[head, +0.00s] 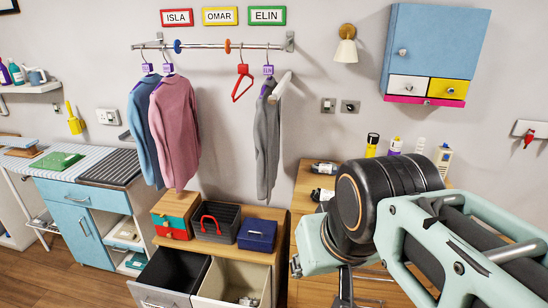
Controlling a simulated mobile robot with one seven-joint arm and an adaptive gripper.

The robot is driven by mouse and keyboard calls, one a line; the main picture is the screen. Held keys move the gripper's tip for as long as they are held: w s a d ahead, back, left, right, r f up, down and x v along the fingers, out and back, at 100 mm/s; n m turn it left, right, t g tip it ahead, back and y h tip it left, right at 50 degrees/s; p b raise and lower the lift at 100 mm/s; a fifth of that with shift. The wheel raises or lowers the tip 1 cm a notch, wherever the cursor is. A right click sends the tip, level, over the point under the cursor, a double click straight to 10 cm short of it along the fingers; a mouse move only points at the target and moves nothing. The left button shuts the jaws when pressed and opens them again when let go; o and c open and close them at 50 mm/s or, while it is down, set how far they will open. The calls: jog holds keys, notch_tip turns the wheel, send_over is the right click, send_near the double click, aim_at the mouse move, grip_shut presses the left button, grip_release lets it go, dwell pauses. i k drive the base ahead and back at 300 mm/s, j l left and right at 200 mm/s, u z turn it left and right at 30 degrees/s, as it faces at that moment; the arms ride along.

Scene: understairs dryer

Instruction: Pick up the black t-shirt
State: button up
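I cannot make out a black t-shirt for certain. A dark grey garment (267,140) hangs from the wall rail at the right, with a purple tag at its hanger. A blue garment (143,135) and a pink garment (175,130) hang close together at the left of the rail. A dark ribbed or striped item (110,166) lies flat on the counter at the left; I cannot tell what it is. My arm fills the lower right, and I cannot make out my gripper's fingers.
The rail (205,46) also holds an empty red hanger (243,80). Two drawers stand open, one dark inside (172,270) and one pale (232,283). Boxes stand on the wooden cabinet above them. A blue wall cabinet (437,40) hangs at the upper right. A wooden table (305,190) stands behind my arm.

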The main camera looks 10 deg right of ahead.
aim_at(317, 195)
jog(key=i+l, duration=0.65)
jog(key=i+z, duration=0.05)
